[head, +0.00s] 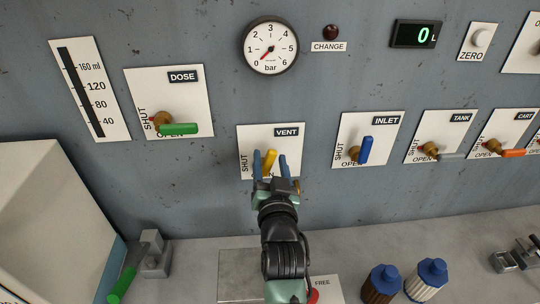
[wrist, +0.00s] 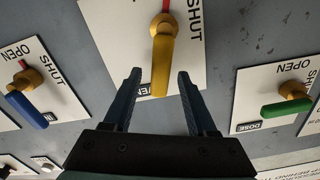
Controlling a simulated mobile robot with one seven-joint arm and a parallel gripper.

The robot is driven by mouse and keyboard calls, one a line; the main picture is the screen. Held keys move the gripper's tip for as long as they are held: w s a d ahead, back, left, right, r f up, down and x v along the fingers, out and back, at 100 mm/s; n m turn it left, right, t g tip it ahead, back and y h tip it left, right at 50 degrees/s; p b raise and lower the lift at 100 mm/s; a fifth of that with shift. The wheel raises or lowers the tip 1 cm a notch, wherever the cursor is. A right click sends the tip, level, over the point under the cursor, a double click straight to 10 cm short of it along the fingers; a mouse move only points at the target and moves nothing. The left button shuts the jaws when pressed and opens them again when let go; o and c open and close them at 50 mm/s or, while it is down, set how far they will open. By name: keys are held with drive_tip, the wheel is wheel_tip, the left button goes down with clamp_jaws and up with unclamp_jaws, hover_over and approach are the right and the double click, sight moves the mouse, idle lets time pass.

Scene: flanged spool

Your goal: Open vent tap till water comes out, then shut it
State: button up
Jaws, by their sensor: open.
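The vent tap's yellow handle (head: 270,161) stands nearly upright on its white VENT plate (head: 295,144). In the wrist view, which is upside down, the yellow handle (wrist: 161,68) hangs from a brass hub. Its red pointer (wrist: 166,6) points away from the handle, beside the word SHUT rather than at it. My gripper (head: 270,162) is open, with a blue finger on each side of the handle. In the wrist view my gripper (wrist: 160,76) shows gaps on both sides, so neither finger touches it. The plate's lower part is hidden. No water shows.
The green DOSE handle (head: 179,129) is left and the blue INLET handle (head: 366,150) right. The gauge (head: 270,46) needle is near zero; the display (head: 415,34) reads 0 L. The red lamp (head: 331,32) looks dark. Blue-capped bottles (head: 427,280) stand at lower right.

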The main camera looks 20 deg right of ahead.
drive_tip(key=shift+w+d, duration=0.2)
drive_tip(key=shift+w, duration=0.35)
clamp_jaws()
idle(1.1)
